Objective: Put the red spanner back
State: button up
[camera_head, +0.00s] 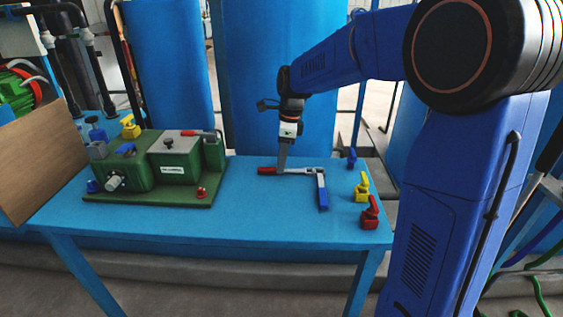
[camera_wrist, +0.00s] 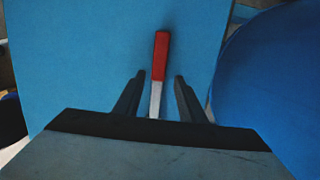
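The red spanner (camera_head: 267,170) lies flat on the blue table, its red handle to the left and its silver shank running right, partly behind my gripper. My gripper (camera_head: 282,168) points down over the shank beside the handle. In the wrist view the spanner's red handle (camera_wrist: 161,55) points away from me and its silver shank runs back between the two fingers. My gripper (camera_wrist: 160,76) is open there, with a gap on each side of the shank. The spanner's far end is hidden under the gripper body in that view.
A blue-handled spanner (camera_head: 322,194) lies close to the red spanner's right end. A green machine (camera_head: 125,172) with a red-handled part on top stands at the table's left. Blue, yellow and red valve-like pieces (camera_head: 362,187) line the right edge. The front middle of the table is clear.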

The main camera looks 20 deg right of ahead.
aim_at(287, 169)
notch_tip(287, 169, up, 12)
jog(key=d, duration=0.2)
jog(key=s+d+n+t, duration=0.1)
jog(key=s+d+n, duration=0.1)
jog(key=s+n, duration=0.5)
jog(key=s+d+f+n+t, duration=0.1)
jog(key=s+f+n, duration=0.2)
jog(key=s, duration=0.6)
jog(key=s+d+f+n+t+h, duration=0.1)
jog(key=s+f+n, duration=0.3)
jog(key=s, duration=0.5)
jog(key=s+d+f+n+t, duration=0.1)
jog(key=s+d+f+n, duration=0.1)
jog(key=s+f+n, duration=0.2)
jog(key=s+n, duration=0.3)
jog(key=s, duration=0.1)
jog(key=shift+s+d+n+h, duration=0.15)
jog(key=shift+s+n+h, duration=0.15)
jog(key=shift+s, duration=0.1)
jog(key=shift+o, duration=0.5)
